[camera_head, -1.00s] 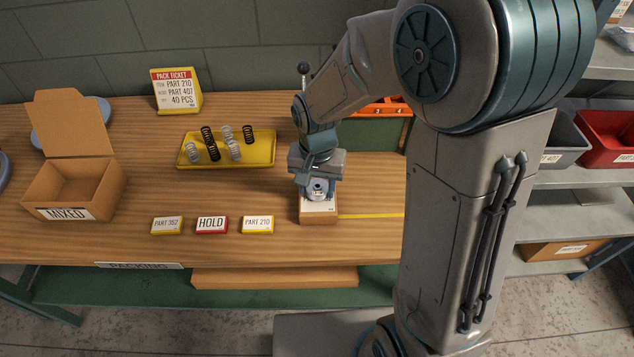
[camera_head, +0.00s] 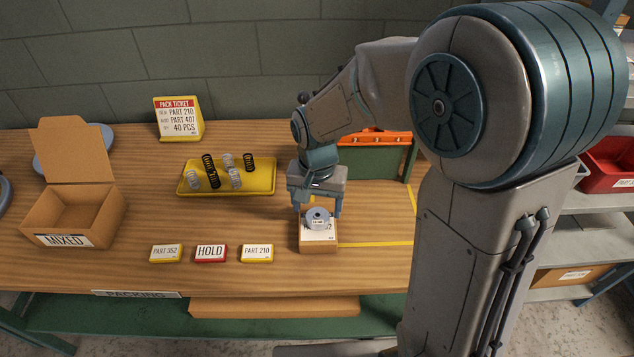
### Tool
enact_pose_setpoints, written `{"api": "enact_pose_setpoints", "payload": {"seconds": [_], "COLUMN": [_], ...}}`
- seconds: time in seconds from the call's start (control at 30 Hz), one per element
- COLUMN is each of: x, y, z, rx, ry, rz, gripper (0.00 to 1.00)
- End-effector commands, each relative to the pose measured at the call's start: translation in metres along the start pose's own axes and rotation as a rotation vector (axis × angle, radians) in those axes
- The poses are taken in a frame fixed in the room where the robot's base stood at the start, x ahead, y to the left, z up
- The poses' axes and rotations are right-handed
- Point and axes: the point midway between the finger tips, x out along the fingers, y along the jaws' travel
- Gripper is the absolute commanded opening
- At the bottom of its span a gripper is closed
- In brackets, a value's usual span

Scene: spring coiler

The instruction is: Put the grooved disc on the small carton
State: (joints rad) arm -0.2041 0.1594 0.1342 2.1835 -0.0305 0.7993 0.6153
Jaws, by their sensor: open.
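The grooved disc (camera_head: 317,219) is a small grey round piece with a dark centre hole and a pale label. It rests on top of the small carton (camera_head: 318,246), a brown box with a white label that it partly covers. My gripper (camera_head: 318,210) is open, its two fingers pointing down just behind and above the disc, one to each side. Whether a finger still touches the disc is too small to tell.
A yellow tray (camera_head: 226,190) with several springs lies left of the gripper. Three small signs (camera_head: 211,253) stand at the front. An open carton marked MIXED (camera_head: 68,216) is at the left. A pack ticket stand (camera_head: 178,118) is behind. Bare wood lies between them.

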Motion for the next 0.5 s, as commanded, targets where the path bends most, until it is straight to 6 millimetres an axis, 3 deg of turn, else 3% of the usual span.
{"api": "enact_pose_setpoints", "payload": {"seconds": [0.23,0.5], "x": [-0.056,-0.086], "y": [-0.001,0.000], "z": [-0.001,0.000], "rx": [0.002,0.001], "ry": [0.004,0.000], "rz": [-0.003,-0.001], "gripper": [0.69,0.69]}}
